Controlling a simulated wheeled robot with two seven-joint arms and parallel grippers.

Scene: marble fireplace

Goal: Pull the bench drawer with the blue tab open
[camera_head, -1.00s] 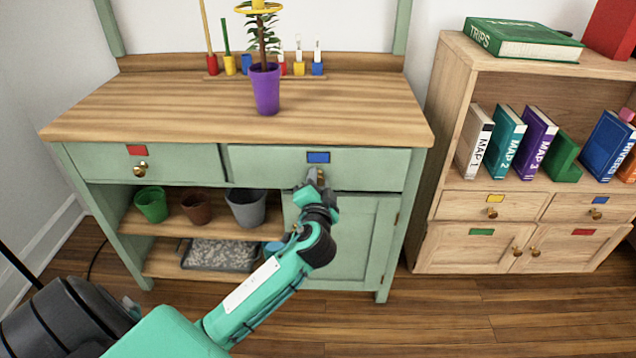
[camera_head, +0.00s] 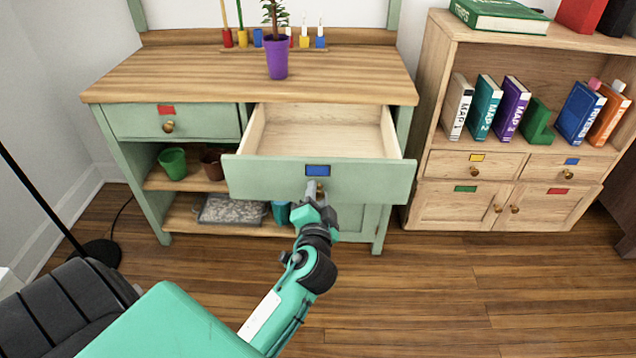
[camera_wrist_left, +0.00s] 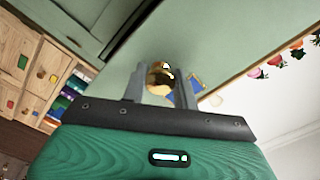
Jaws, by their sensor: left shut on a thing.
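The bench drawer with the blue tab (camera_head: 375,181) is pulled well out of the green bench, and its empty wooden inside shows. The blue tab (camera_head: 317,170) sits on its front, above the knob. My left gripper (camera_head: 314,192) is shut on the brass knob of this drawer. In the left wrist view the knob (camera_wrist_left: 159,76) is between the two fingers (camera_wrist_left: 159,88), with part of the blue tab (camera_wrist_left: 196,84) beside it. My right gripper is not in view.
The closed drawer with the red tab (camera_head: 200,122) is at left in the bench. A purple pot (camera_head: 277,62) with a plant stands on the bench top (camera_head: 190,75). A bookcase (camera_head: 432,130) stands at right. Wooden floor in front is clear.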

